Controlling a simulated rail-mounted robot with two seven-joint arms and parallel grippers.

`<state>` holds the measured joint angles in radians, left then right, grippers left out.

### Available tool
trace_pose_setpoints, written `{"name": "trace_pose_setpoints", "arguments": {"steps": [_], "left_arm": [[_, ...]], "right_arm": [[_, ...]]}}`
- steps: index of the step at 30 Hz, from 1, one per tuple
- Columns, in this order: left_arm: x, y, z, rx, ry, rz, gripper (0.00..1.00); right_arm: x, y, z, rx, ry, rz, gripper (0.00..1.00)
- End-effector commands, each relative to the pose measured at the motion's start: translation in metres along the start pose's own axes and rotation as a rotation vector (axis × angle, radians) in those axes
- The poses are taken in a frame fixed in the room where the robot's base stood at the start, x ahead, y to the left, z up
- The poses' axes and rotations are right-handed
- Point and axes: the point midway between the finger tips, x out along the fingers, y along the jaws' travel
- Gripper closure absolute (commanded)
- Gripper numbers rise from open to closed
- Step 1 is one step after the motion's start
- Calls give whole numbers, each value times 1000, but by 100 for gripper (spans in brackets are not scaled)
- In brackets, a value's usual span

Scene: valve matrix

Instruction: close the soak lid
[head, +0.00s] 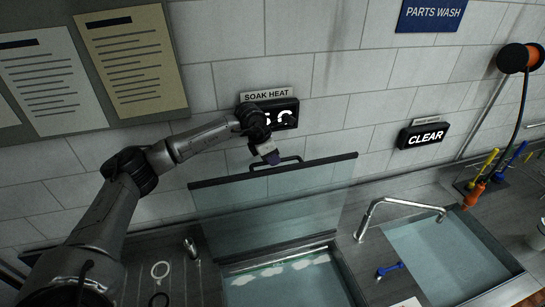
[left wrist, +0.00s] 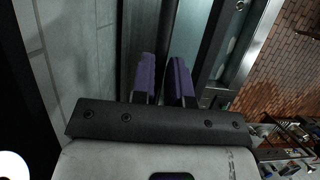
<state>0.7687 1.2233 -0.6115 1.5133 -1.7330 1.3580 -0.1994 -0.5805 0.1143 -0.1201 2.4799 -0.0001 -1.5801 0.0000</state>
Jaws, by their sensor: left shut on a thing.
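The soak lid (head: 275,205) is a clear glass pane with a dark frame. It stands raised, nearly upright, at the back edge of the soak tank (head: 345,272). Its dark handle (head: 288,160) is at the top edge. My left gripper (head: 271,158) is at the left part of this handle and shut on it. In the left wrist view, the purple fingers of my left gripper (left wrist: 164,78) have a dark bar, the handle (left wrist: 168,25), between them. The exact contact is partly hidden by the fingers. My right gripper is in neither view.
The tank holds water with pale foam patches (head: 284,270). To the right are a curved faucet (head: 395,203), a blue tool (head: 390,269) and a second basin (head: 440,258). A SOAK HEAT display (head: 284,114) hangs on the tiled wall close behind my left wrist.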

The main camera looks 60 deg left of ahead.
Motion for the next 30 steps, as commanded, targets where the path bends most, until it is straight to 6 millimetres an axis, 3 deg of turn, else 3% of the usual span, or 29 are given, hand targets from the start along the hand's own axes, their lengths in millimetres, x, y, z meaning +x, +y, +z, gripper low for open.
{"name": "trace_pose_setpoints", "arguments": {"steps": [8,18,30], "left_arm": [[-1,-36,0,33,-1,66,100],[6,-122,-2,105,-6,231,100],[35,-227,-14,98,-6,222,100]], "right_arm": [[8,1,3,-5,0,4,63],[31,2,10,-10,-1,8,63],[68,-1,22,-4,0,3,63]]}}
